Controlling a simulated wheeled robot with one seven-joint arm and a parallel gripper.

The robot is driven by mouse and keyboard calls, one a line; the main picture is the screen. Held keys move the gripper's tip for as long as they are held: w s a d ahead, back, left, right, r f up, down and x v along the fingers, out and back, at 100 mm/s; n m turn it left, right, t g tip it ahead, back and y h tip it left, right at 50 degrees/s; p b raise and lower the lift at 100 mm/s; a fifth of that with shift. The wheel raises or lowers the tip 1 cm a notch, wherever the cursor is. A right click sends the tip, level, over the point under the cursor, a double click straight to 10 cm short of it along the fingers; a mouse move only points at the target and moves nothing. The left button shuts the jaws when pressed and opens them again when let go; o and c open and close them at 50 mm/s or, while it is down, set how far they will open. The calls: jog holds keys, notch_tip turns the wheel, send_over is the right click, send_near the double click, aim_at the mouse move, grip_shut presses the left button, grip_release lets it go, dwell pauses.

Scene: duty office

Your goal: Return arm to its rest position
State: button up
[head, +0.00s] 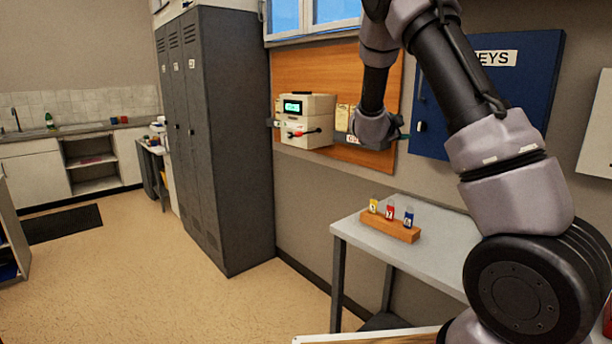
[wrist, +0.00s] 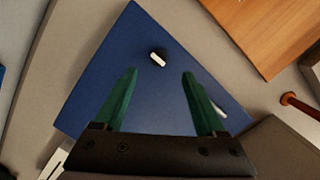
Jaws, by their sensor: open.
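My arm reaches up from the lower right of the head view and bends over at the top. My gripper (head: 404,134) is at its far end, small and partly hidden by the wrist, just left of the blue key cabinet (head: 530,100). In the wrist view, the two green fingers of my gripper (wrist: 157,78) are apart with nothing between them. They point toward the blue cabinet face (wrist: 85,90). A small black-and-white knob (wrist: 157,59) on it shows just beyond the fingertips. I cannot tell the exact gap to it.
A grey table (head: 350,228) below holds a wooden block (head: 392,228) with yellow, red and blue tags. A cream device (head: 305,120) is on the wooden board (head: 292,62) to the left. Grey lockers (head: 235,140) stand farther left. The floor (head: 150,260) at left is mostly clear.

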jog(key=s+a+r+n+y, duration=0.5)
jog(key=s+r+y, duration=0.15)
jog(key=s, duration=0.25)
jog(key=s+a+r+n+y, duration=0.4)
jog(key=s+a+r+y, duration=0.1)
jog(key=s+y, duration=0.25)
jog(key=s+a+f+n+g, duration=0.1)
jog(key=s+n+g, duration=0.1)
jog(key=s, duration=1.1)
jog(key=s+a+f+n+g, duration=0.1)
jog(key=s+n, duration=0.4)
jog(key=s, duration=0.7)
jog(key=shift+s+a+f+g, duration=0.35)
jog(key=shift+a+f+g, duration=0.05)
jog(key=shift+f+g, duration=0.3)
